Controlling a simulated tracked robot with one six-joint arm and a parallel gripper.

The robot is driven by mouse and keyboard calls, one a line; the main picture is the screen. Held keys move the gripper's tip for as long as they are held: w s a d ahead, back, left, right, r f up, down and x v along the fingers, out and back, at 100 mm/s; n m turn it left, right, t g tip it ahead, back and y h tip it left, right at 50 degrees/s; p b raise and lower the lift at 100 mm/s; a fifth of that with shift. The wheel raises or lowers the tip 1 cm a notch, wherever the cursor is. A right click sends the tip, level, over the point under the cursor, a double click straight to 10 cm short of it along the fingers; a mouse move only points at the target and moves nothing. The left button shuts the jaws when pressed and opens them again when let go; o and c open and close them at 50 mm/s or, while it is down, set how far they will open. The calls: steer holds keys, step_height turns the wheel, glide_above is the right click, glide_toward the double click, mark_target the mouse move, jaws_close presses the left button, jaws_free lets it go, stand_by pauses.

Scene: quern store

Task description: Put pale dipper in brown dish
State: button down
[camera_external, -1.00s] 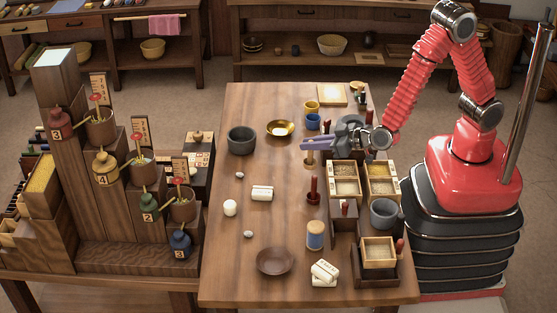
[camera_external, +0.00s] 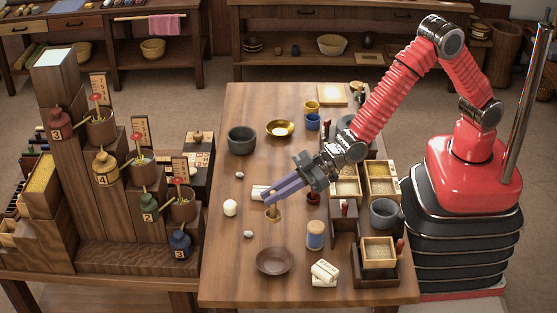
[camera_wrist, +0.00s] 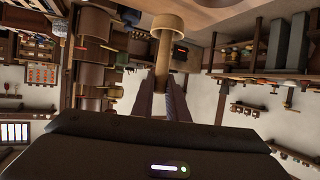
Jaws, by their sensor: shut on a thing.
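The pale dipper (camera_external: 272,213) is a small tan wooden piece held at the fingertips of my gripper (camera_external: 270,196), in the middle of the table. In the wrist view the dipper (camera_wrist: 167,35) shows as a round cup-like end on a stem, between the two fingers of my gripper (camera_wrist: 164,80). My gripper is shut on it. The brown dish (camera_external: 274,262) is round, shallow and empty, near the table's front edge. The dipper hangs above and behind the dish in the external view, apart from it.
White label rolls (camera_external: 324,272) lie right of the dish, and a blue-banded jar (camera_external: 315,236) stands behind them. A partitioned wooden organiser (camera_external: 346,232) stands at the right. The table left of the dish is clear.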

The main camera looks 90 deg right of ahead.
steer(key=a+n+g+y, duration=0.2)
steer(key=a+n+y, duration=0.1)
steer(key=a, duration=0.5)
steer(key=shift+s+a+n+y, duration=0.15)
steer(key=shift+a+n+y, duration=0.2)
steer(key=shift+n+y, duration=0.05)
steer(key=shift+f, duration=0.1)
step_height(320, 180, down, 6)
stand_by(0.6)
steer(key=shift+f, duration=0.15)
steer(key=shift+f, duration=1.85)
